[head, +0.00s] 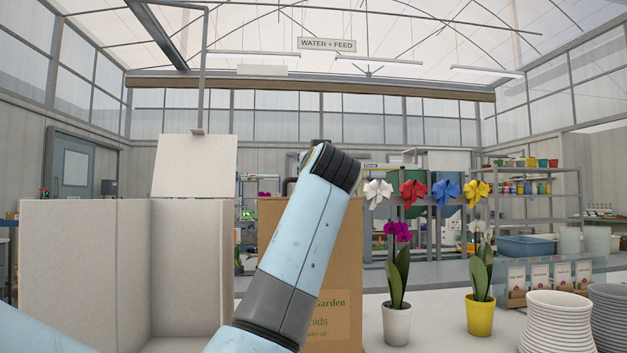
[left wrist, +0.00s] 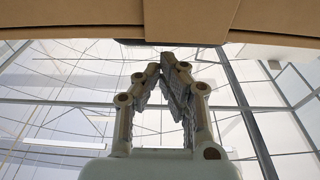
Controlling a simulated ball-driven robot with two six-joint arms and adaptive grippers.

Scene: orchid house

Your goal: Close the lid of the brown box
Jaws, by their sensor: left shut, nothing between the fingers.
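The brown box (head: 345,260) stands in the middle of the head view, upright, with a printed label on its front. My light blue arm covers much of its front and top edge, and I cannot make out its lid there. In the left wrist view, brown cardboard (left wrist: 75,18) with a paler strip down its middle spans the top edge; I cannot tell whether this is lid or wall. My left gripper (left wrist: 168,60) is shut and empty, its fingertips close below the cardboard in that view; contact is unclear. It is hidden in the head view. My right gripper is not in view.
A white box (head: 70,270) with a raised panel (head: 195,165) stands at left. Right of the brown box are a purple orchid in a white pot (head: 396,324), a yellow pot (head: 480,314) and stacked ribbed pots (head: 556,322). Colored bows (head: 412,193) hang behind. Some bare tabletop shows between the pots.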

